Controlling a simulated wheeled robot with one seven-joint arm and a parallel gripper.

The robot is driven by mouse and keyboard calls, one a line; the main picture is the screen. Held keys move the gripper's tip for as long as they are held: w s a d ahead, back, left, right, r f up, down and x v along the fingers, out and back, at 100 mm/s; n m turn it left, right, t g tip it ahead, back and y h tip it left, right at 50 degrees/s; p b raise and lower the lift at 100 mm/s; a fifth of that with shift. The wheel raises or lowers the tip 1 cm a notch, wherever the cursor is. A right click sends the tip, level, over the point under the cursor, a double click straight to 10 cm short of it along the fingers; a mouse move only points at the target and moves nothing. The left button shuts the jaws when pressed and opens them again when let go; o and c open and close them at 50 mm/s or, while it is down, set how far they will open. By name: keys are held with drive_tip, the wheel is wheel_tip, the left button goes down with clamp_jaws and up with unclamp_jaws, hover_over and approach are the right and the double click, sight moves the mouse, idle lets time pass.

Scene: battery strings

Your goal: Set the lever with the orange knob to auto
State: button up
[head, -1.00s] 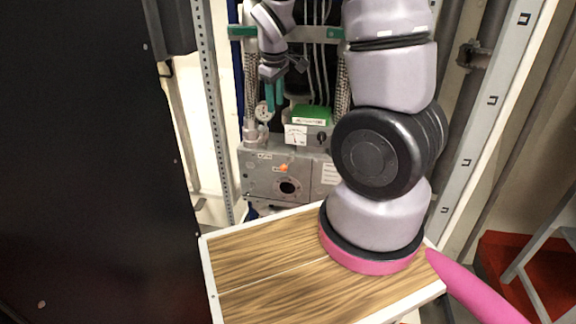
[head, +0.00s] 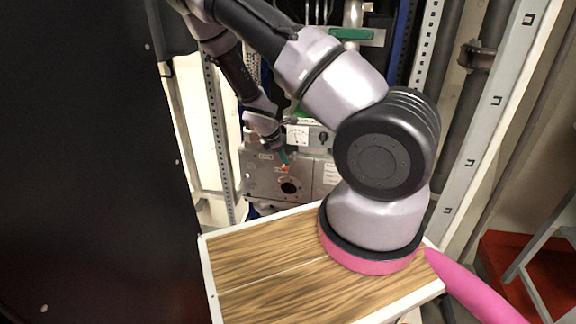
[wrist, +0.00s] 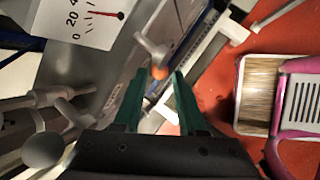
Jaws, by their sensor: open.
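The orange knob (head: 284,169) sits on the front of a grey control box (head: 262,181), above a round black opening (head: 289,188). In the wrist view the orange knob (wrist: 160,73) is at the end of a pale lever (wrist: 150,46), just beyond and between the tips of my gripper (wrist: 158,80). The green fingers are apart with nothing held between them. In the head view my gripper (head: 286,157) reaches down to just above the knob. I cannot tell whether a finger touches it. The lever's position labels are too small to read.
A white dial gauge (head: 297,135) and a black rotary switch (head: 323,138) sit above the box; the gauge looms close in the wrist view (wrist: 90,20). A round grey knob (wrist: 42,150) is at lower left there. A dark panel (head: 90,160) fills the left side.

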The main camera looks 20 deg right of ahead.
drive_tip(key=x, duration=0.5)
drive_tip(key=shift+d+f, duration=0.2)
drive_tip(key=shift+f, duration=0.1)
